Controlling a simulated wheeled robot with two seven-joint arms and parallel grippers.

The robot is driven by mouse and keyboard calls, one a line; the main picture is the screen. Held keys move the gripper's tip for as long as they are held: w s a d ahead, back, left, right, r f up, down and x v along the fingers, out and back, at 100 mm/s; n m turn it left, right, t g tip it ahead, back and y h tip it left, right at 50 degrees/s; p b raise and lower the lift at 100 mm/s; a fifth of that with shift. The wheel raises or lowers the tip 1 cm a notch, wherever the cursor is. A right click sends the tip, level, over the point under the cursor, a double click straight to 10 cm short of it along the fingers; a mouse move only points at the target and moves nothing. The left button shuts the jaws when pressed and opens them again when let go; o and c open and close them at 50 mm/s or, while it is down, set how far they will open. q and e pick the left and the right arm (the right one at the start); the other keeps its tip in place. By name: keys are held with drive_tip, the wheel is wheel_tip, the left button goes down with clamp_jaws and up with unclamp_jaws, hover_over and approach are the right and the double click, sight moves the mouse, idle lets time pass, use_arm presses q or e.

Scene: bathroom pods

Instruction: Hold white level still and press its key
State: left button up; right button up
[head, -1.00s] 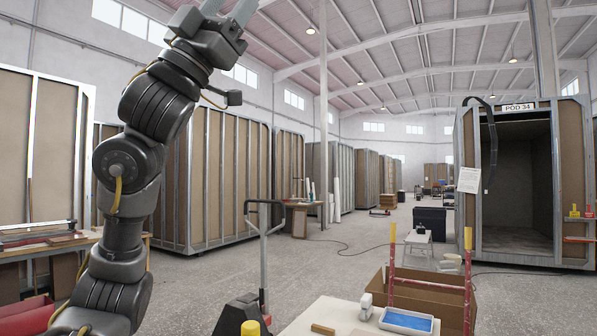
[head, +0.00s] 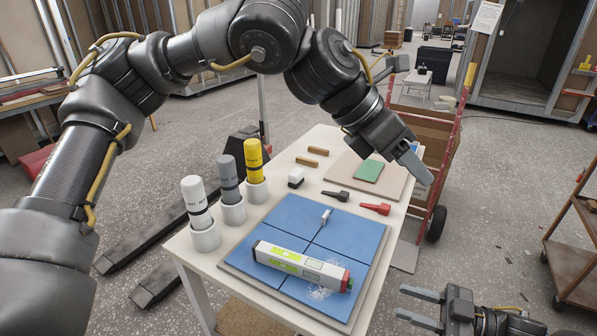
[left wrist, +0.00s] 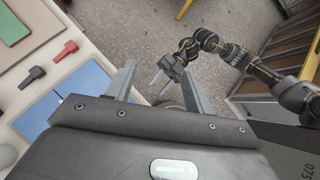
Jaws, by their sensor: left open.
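The white level (head: 300,267) lies flat on the blue tiled board (head: 345,245) in the head view. It has green vial windows, a small grey panel on top and a red end at right. Which part is its key is too small to tell. My left gripper (head: 425,180) hangs beyond the board, past the table's right edge, apart from the level. Its spread, empty fingers show in the left wrist view (left wrist: 158,80). My right gripper (head: 402,302) is open and empty, right of the table and lower. The left wrist view hides the level.
White, grey and yellow bottles (head: 227,180) stand in white cups along the table's left side. A black clamp (head: 336,196), a red clamp (head: 375,209) and a green pad (head: 368,172) lie behind the board. A red hand truck (head: 447,150) stands behind the table; a shelf cart (head: 580,250) at right.

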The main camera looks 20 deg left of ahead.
use_arm(q)
drive_tip(key=a+f+m+g+y, duration=0.1)
drive_tip(key=a+f+m+y, duration=0.25)
drive_tip(key=a+f, duration=0.4)
drive_tip(key=m+g+y, duration=0.3)
drive_tip(key=y, duration=0.2)
hover_over(299, 258)
wheel_tip(299, 258, down, 8)
wheel_tip(299, 258, down, 11)
drive_tip(key=shift+r, duration=0.1)
clamp_jaws()
use_arm(e)
drive_tip(key=shift+c, duration=0.2)
clamp_jaws()
idle(0.6)
